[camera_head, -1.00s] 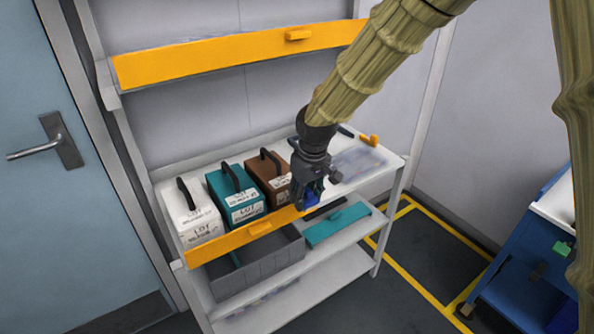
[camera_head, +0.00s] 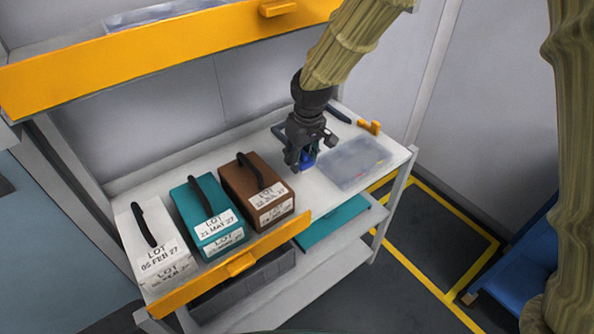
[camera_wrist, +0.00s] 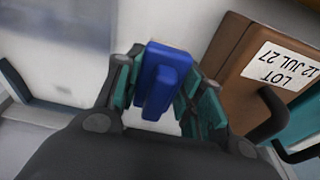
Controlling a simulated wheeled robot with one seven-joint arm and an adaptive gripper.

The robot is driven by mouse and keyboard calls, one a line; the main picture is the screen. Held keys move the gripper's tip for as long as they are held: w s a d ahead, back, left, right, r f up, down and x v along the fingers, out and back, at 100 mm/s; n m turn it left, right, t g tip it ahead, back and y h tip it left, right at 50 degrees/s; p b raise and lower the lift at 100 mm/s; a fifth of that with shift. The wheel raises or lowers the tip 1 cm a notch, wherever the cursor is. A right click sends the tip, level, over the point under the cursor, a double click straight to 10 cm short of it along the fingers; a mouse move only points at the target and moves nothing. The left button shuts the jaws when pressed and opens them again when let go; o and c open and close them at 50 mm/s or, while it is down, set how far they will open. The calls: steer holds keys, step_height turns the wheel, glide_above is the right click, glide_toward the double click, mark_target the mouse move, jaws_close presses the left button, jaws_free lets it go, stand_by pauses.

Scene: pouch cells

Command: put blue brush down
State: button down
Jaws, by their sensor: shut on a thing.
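My gripper (camera_head: 303,162) is shut on the blue brush (camera_head: 308,160). In the head view it is over the white shelf top (camera_head: 232,283), between the brown lot box (camera_head: 256,192) and a translucent flat case (camera_head: 355,162). In the wrist view the blue brush (camera_wrist: 160,80) sits between both fingers, with the white shelf surface behind it. I cannot tell whether the brush touches the shelf. The fingers hide part of the brush.
A teal lot box (camera_head: 207,215) and a white lot box (camera_head: 152,243) stand left of the brown one. An orange lip (camera_head: 235,265) runs along the front. A dark tool (camera_head: 339,114) and an orange item (camera_head: 369,127) lie at the back right. A teal lid (camera_head: 333,222) is below.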

mark_target(295, 182)
steer(key=shift+s+a+f, duration=0.15)
steer(key=shift+a+f, duration=0.2)
steer(key=shift+f, duration=0.15)
steer(key=shift+s+a+f, duration=0.15)
steer(key=shift+a+f, duration=0.15)
steer(key=shift+f, duration=0.15)
steer(key=shift+w+a+f, duration=0.15)
steer(key=shift+w+f, duration=0.6)
steer(key=shift+f, duration=0.5)
steer(key=shift+s+f+p, duration=0.15)
steer(key=shift+f+p, duration=0.05)
steer(key=shift+f, duration=0.45)
steer(key=shift+s+f+p, duration=0.15)
steer(key=shift+f, duration=0.45)
steer(key=shift+w+f, duration=0.2)
steer(key=shift+f, duration=0.05)
steer(key=shift+s+r, duration=0.1)
steer(key=shift+s, duration=0.15)
steer(key=c, duration=0.9)
jaws_free()
steer(key=shift+w, duration=0.1)
